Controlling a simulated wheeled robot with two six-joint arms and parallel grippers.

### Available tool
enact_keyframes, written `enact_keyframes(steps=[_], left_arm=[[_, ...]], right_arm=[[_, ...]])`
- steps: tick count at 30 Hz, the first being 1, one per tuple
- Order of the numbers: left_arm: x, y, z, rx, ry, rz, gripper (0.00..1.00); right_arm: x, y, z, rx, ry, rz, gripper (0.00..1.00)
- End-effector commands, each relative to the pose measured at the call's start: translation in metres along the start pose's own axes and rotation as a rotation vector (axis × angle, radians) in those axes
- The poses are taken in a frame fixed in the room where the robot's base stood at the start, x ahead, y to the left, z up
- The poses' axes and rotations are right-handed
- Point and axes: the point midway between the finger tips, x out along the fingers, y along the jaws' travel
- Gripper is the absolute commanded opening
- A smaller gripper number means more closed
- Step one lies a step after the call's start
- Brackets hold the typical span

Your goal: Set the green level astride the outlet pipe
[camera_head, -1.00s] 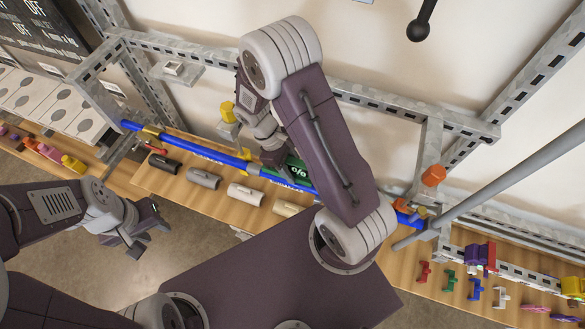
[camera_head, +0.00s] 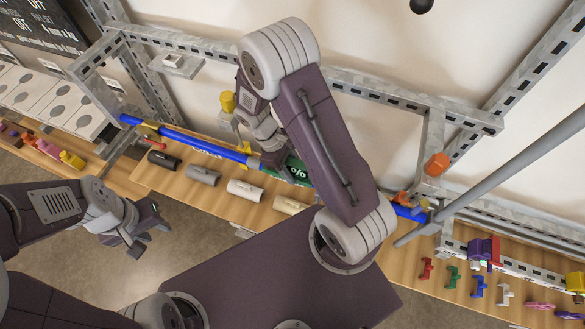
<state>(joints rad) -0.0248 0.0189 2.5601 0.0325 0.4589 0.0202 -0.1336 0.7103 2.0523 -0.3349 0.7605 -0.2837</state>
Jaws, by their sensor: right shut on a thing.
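A long blue pipe (camera_head: 190,142) runs from upper left to lower right along the metal frame, with part of it hidden behind my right arm. I cannot tell whether it is the outlet pipe. My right gripper (camera_head: 273,157) is over its middle and shut on the green level (camera_head: 297,171). The level shows only in part beside the pipe; my arm hides the rest, and I cannot tell whether it touches the pipe. My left gripper (camera_head: 148,238) is open and empty at the left, over the floor in front of the bench.
A wooden bench (camera_head: 160,188) carries a row of black, grey, white and cream cylinders (camera_head: 245,190). A grey pipe (camera_head: 500,174) slants in at the right. Small coloured clips (camera_head: 478,289) lie at the lower right. A slotted metal frame (camera_head: 390,99) stands behind.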

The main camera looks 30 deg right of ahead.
Motion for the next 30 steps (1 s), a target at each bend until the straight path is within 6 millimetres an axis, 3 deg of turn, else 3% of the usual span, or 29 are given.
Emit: enact_keyframes(steps=[1, 2, 4, 16, 22, 30], left_arm=[[0.000, 0.000, 0.000, 0.000, 0.000, 0.000, 0.36], [0.000, 0.000, 0.000, 0.000, 0.000, 0.000, 0.36], [0.000, 0.000, 0.000, 0.000, 0.000, 0.000, 0.36], [0.002, 0.000, 0.000, 0.000, 0.000, 0.000, 0.36], [0.014, 0.000, 0.001, 0.000, 0.000, 0.000, 0.36], [0.027, -0.001, 0.003, 0.000, 0.000, 0.000, 0.36]], right_arm=[[0.000, 0.000, 0.000, 0.000, 0.000, 0.000, 0.00], [0.000, 0.000, 0.000, 0.000, 0.000, 0.000, 0.49], [0.000, 0.000, 0.000, 0.000, 0.000, 0.000, 0.68], [-0.004, 0.000, 0.001, 0.000, 0.002, 0.001, 0.69], [-0.037, 0.001, 0.015, 0.003, 0.007, 0.004, 0.69], [-0.045, -0.014, 0.084, 0.004, 0.004, 0.002, 0.69]])
